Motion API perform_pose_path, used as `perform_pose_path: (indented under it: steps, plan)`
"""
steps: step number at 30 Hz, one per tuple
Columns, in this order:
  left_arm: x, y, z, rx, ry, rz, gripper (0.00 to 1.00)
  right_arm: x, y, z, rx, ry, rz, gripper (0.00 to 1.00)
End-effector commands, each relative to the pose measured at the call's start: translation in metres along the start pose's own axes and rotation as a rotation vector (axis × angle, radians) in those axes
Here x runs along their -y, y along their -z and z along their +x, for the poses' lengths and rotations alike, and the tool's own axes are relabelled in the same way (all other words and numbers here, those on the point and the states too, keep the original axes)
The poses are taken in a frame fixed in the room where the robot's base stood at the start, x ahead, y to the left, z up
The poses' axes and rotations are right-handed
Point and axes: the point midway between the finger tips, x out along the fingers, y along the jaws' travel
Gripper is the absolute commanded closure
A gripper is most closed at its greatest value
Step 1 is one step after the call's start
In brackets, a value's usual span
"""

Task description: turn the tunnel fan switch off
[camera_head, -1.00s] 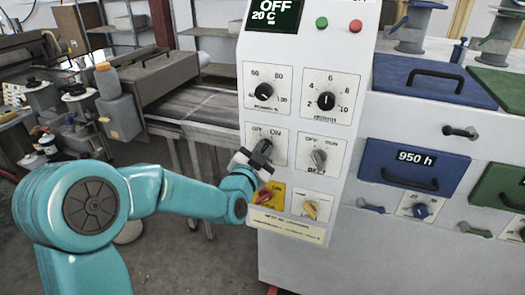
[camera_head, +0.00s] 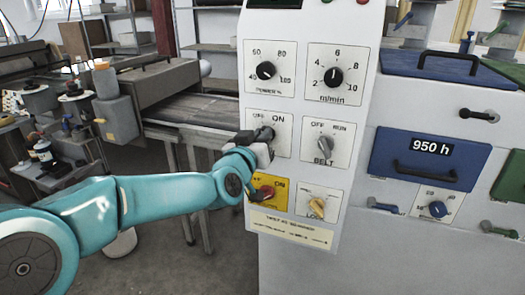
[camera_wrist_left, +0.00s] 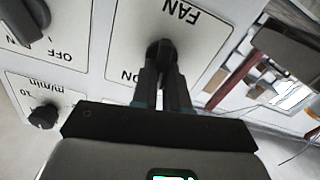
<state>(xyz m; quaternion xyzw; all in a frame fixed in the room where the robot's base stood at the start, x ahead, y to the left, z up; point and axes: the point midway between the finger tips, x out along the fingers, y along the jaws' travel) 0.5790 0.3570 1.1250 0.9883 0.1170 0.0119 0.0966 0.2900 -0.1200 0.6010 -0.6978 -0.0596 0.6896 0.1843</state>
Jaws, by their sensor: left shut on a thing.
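The fan switch (camera_head: 266,132) is a dark rotary knob on a white plate marked OFF and ON, on the front of the white control panel. My left gripper (camera_head: 262,141) is at this plate, its jaws shut on the knob and partly covering it. In the left wrist view, the fan switch (camera_wrist_left: 160,47) sits between the fingertips of my left gripper (camera_wrist_left: 162,62), with an upside-down FAN label above it and ON at lower left. Which mark the knob points to cannot be told for sure. My right gripper is not in view.
The belt switch (camera_head: 325,146) is right of the fan plate. Two dials are above. A conveyor (camera_head: 200,107) lies behind at left.

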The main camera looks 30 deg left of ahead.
Motion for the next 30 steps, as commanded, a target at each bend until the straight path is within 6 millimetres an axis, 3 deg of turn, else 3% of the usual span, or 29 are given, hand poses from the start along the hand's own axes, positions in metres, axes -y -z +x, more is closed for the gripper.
perform_pose_path:
  steps: [3, 12, 30]
  plan:
    - [0.001, -0.004, 0.000, -0.001, -0.001, -0.092, 1.00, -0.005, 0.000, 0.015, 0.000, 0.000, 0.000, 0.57]
    - [0.003, -0.003, 0.000, 0.001, 0.000, -0.266, 1.00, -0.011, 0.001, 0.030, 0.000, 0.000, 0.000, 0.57]
    - [0.003, -0.001, 0.000, 0.002, 0.000, -0.348, 1.00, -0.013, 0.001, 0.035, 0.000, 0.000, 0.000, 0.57]
